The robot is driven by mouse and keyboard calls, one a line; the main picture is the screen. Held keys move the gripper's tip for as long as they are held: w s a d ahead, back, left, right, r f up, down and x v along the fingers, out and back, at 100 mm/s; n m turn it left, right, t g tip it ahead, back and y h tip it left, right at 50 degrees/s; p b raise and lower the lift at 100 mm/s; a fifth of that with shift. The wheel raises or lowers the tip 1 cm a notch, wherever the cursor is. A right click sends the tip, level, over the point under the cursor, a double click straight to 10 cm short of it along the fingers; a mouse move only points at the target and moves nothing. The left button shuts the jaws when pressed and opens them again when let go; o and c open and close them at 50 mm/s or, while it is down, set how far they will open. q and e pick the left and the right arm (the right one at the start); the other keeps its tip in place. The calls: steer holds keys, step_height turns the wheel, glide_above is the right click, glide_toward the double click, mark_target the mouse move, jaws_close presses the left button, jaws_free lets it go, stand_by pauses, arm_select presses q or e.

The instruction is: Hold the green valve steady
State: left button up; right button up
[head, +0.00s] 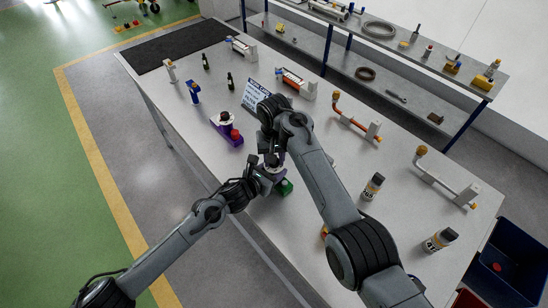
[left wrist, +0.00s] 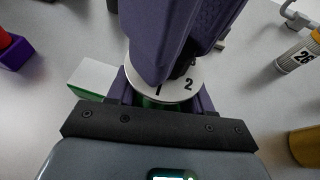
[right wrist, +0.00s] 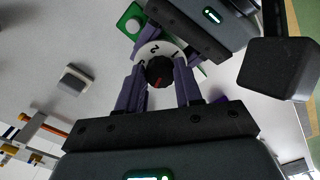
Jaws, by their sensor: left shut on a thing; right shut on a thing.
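The green valve (head: 285,187) stands on the table below my two grippers, mostly hidden by them in the head view. It has a white numbered dial (right wrist: 149,50) and a black knob with a red mark (right wrist: 160,73). My left gripper (left wrist: 162,98) is shut on the valve's green body, low down, with a finger on each side under the dial. My right gripper (right wrist: 160,82) comes from above and is shut on the black knob. In the left wrist view its purple fingers cover most of the knob.
A white sign (head: 255,95) is behind my grippers. Labelled bottles (head: 373,186) and crank-like fixtures (head: 357,123) stand to the right. A blue bin (head: 510,262) is beyond the table's right end.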

stand_by(0.4)
steer(key=o, duration=1.1)
steer(key=shift+c, duration=0.2)
step_height(320, 180, up, 12)
